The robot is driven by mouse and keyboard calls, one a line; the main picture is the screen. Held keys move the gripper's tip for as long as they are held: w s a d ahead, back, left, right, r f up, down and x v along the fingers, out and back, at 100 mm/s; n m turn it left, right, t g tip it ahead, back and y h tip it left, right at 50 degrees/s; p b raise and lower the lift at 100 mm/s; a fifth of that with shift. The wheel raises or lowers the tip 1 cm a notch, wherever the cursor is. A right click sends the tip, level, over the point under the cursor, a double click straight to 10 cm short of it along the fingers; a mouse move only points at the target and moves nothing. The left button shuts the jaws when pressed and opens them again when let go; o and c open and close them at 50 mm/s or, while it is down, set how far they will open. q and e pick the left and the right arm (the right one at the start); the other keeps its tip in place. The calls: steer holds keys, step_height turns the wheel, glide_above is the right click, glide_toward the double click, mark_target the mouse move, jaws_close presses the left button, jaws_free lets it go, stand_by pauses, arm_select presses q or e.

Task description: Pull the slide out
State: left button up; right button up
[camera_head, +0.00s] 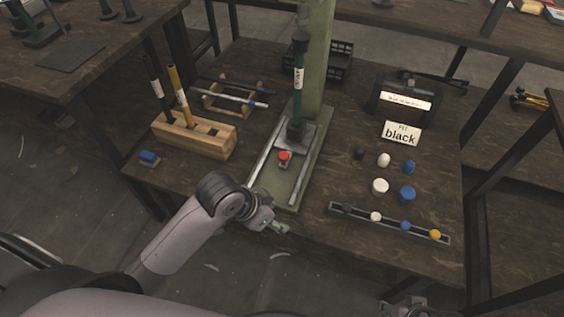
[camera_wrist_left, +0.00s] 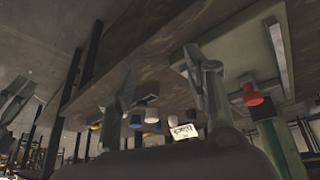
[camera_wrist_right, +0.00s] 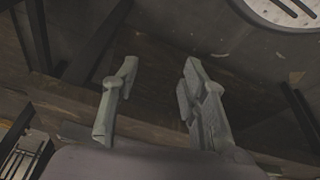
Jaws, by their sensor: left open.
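The slide (camera_head: 291,143) is a grey plate between two light rails on the green press base (camera_head: 281,185), under the dark ram. Its red knob (camera_head: 284,156) faces the front; the knob also shows at the right of the left wrist view (camera_wrist_left: 252,96). My left gripper (camera_head: 280,226) is open and empty near the front end of the base, short of the knob and apart from it. My right gripper (camera_head: 405,307) is low at the bottom edge, before the table; in the right wrist view (camera_wrist_right: 160,70) its fingers stand apart with nothing between them.
A wooden block (camera_head: 194,136) with upright tools stands left of the press, and a blue piece (camera_head: 149,157) lies near the left edge. On the right are several coloured caps, a narrow tray (camera_head: 390,224) and a "black" sign (camera_head: 401,133). The rails' front stretch is bare.

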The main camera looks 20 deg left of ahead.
arm_select(q)
steer(key=w+a+r+m+g, duration=0.1)
steer(key=w+a+r+m, duration=0.1)
steer(key=w+a+r, duration=0.45)
steer(key=w+a+r+m, duration=0.1)
steer(key=w+a+r, duration=0.2)
steer(key=w+r, duration=0.55)
arm_select(e)
step_height(320, 180, down, 11)
arm_select(q)
steer(key=b, duration=0.2)
glide_toward(283, 155)
steer(key=b+x, duration=0.2)
steer(key=x, duration=0.5)
steer(key=shift+d+f, duration=0.15)
steer(key=shift+f, duration=0.2)
steer(key=shift+w+d+f+b, duration=0.15)
steer(key=shift+w+f+b, duration=0.15)
steer(key=shift+f, duration=0.25)
arm_select(e)
steer(key=w+v, duration=0.2)
steer(key=v, duration=1.1)
steer(key=shift+r, duration=0.35)
arm_select(q)
steer(key=shift+c, duration=0.2)
arm_select(e)
steer(key=shift+w, duration=0.1)
arm_select(q)
jaws_close()
